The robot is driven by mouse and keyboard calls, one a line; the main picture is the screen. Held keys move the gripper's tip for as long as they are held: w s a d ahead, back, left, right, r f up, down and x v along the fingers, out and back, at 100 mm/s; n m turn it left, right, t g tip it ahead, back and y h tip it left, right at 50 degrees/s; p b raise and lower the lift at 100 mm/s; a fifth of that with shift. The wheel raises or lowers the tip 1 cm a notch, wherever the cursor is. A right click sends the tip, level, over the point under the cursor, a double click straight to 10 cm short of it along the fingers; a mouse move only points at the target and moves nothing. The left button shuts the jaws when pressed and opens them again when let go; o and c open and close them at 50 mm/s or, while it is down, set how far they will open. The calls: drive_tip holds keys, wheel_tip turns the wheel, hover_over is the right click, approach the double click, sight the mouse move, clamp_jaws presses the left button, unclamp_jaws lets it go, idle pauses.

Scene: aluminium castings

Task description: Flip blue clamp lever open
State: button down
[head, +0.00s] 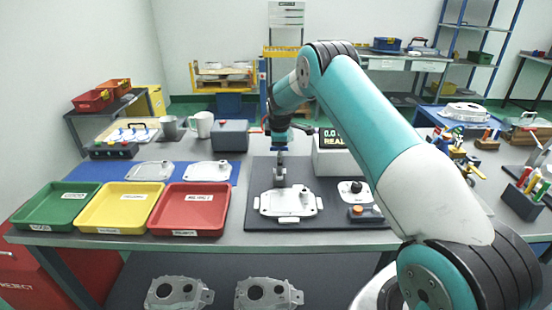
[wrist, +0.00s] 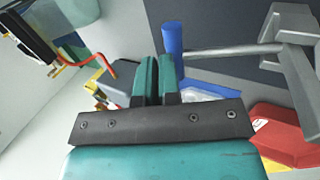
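The blue clamp lever (wrist: 172,40) shows in the wrist view as a blue cylindrical grip on a grey rod. The rod runs right to a grey metal clamp body (wrist: 292,45). In the head view the clamp (head: 280,173) stands upright behind the white casting (head: 289,203), its top partly hidden by my arm. My gripper (wrist: 158,62) has its two teal fingers close together, with nothing visible between them. The blue grip is just beyond and beside the right fingertip; I cannot tell whether they touch. In the head view my gripper (head: 280,147) is above the clamp.
Green (head: 56,207), yellow (head: 121,208) and red (head: 192,210) trays line the table's left front. A display unit (head: 335,155) is close right of the clamp.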

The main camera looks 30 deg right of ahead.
drive_tip(key=shift+s+d+f, duration=0.1)
drive_tip(key=shift+f, duration=0.25)
drive_tip(key=shift+r, duration=0.1)
drive_tip(key=shift+r, duration=0.3)
wheel_tip(320, 180, up, 14)
idle(0.3)
idle(0.3)
